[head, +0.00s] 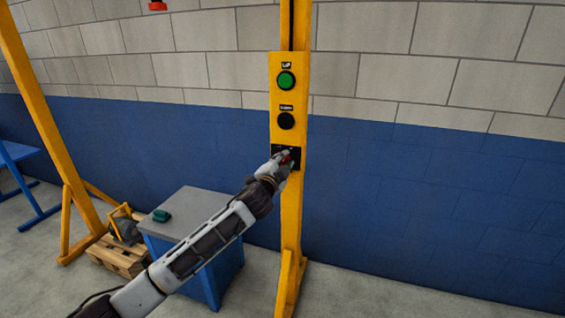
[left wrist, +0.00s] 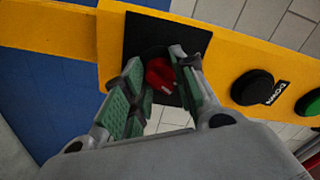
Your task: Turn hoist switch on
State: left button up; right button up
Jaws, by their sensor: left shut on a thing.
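The hoist switch (left wrist: 160,75) is a red knob on a black square plate (left wrist: 142,32), low on the yellow control panel (head: 288,62). My left gripper (head: 284,160) is at this plate in the head view and covers most of it. In the left wrist view the left gripper (left wrist: 158,84) has its green-padded fingers on both sides of the red knob, shut on it. Which position the knob points to cannot be told. My right gripper is in neither view.
A green button (head: 286,80) and a black button (head: 286,120) labelled DOWN sit above the switch. A grey-topped blue cabinet (head: 190,203) stands left of the post, with a small green object (head: 161,215) on it. Floor to the right is clear.

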pick_arm(q)
jog(key=o, duration=1.1)
jog(key=shift+c, duration=0.2)
jog(key=v, duration=1.2)
dwell(0.4)
